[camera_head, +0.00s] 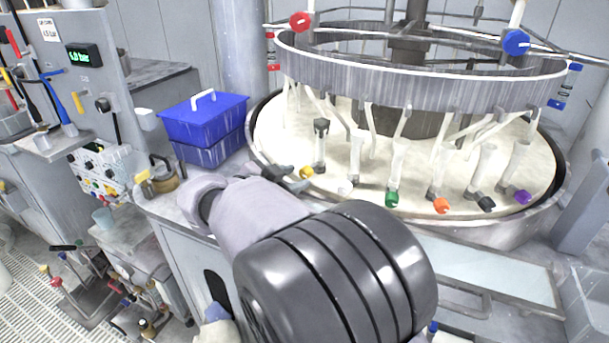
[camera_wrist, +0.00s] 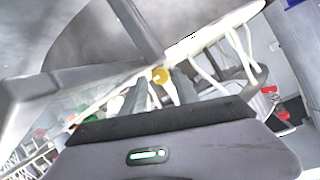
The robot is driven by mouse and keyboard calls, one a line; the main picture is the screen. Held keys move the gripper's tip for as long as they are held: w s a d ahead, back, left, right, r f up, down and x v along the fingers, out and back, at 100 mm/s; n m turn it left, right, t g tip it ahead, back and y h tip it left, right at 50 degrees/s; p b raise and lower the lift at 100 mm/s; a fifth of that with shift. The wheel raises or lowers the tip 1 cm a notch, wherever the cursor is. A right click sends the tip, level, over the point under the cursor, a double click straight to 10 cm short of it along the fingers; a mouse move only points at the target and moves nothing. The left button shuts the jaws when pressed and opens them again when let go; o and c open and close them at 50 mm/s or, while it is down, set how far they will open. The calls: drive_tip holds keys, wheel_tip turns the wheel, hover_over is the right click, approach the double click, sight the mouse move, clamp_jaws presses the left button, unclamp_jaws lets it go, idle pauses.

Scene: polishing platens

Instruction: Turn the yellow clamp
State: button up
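The yellow clamp (camera_head: 306,172) sits at the near left edge of the cream platen, low among the hoses and next to a black-topped post. In the wrist view the yellow clamp (camera_wrist: 160,75) shows as a small round knob beyond and between my two fingers. My gripper (camera_head: 283,171) reaches over the platen's left rim, with its dark fingertips just left of the clamp. In the wrist view my gripper (camera_wrist: 157,90) has its fingers apart, with a gap between them. I cannot tell whether a finger touches the clamp.
White (camera_head: 344,187), green (camera_head: 392,197), orange (camera_head: 441,205), black (camera_head: 486,204) and purple (camera_head: 522,197) clamps line the platen's near edge to the right. A grey ring (camera_head: 420,88) hangs above. A blue box (camera_head: 205,120) and a brass padlock-like object (camera_head: 163,180) stand left.

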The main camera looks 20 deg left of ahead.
drive_tip(key=shift+x, duration=1.05)
drive_tip(key=shift+r, duration=0.1)
drive_tip(key=shift+c, duration=0.5)
clamp_jaws()
drive_tip(key=n+h+p, duration=0.1)
drive_tip(key=n+g+h+p, duration=0.1)
drive_tip(key=n+p, duration=0.1)
drive_tip(key=shift+a+r+p, duration=0.15)
drive_tip(key=shift+a+p, duration=0.05)
drive_tip(key=shift+p, duration=0.1)
drive_tip(key=shift+n+h+p, duration=0.7)
drive_tip(key=shift+n+p, duration=0.3)
drive_tip(key=shift+p, duration=0.25)
drive_tip(key=shift+w, duration=0.1)
